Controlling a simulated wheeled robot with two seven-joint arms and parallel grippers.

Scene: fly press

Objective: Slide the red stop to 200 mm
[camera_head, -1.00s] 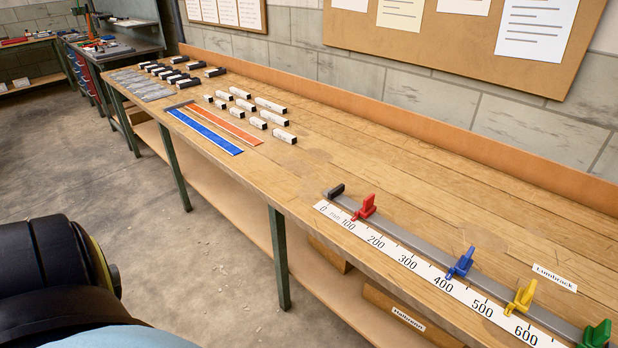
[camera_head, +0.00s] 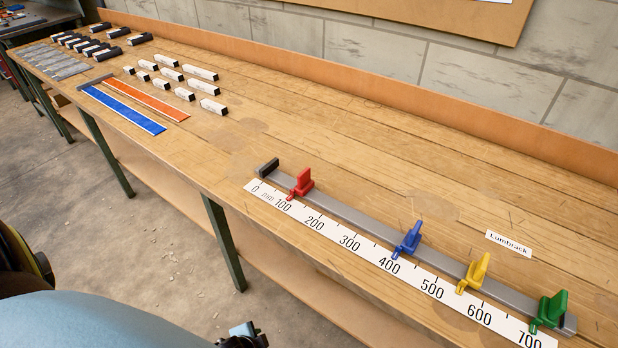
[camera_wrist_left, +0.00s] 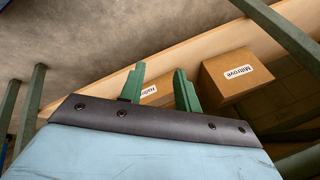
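The red stop (camera_head: 302,183) sits on the grey rail (camera_head: 345,212) near the left end, with its pointer at about the 100 mark of the white scale (camera_head: 330,235). My left gripper (camera_wrist_left: 158,75) shows in the left wrist view with two green fingers apart and nothing between them. It faces the space below the bench, with boxes behind it. My right gripper is not in view.
On the same rail are a blue stop (camera_head: 408,239) near 400, a yellow stop (camera_head: 473,273) between 500 and 600, and a green stop (camera_head: 550,312) near 700. A black end block (camera_head: 267,168) closes the left end.

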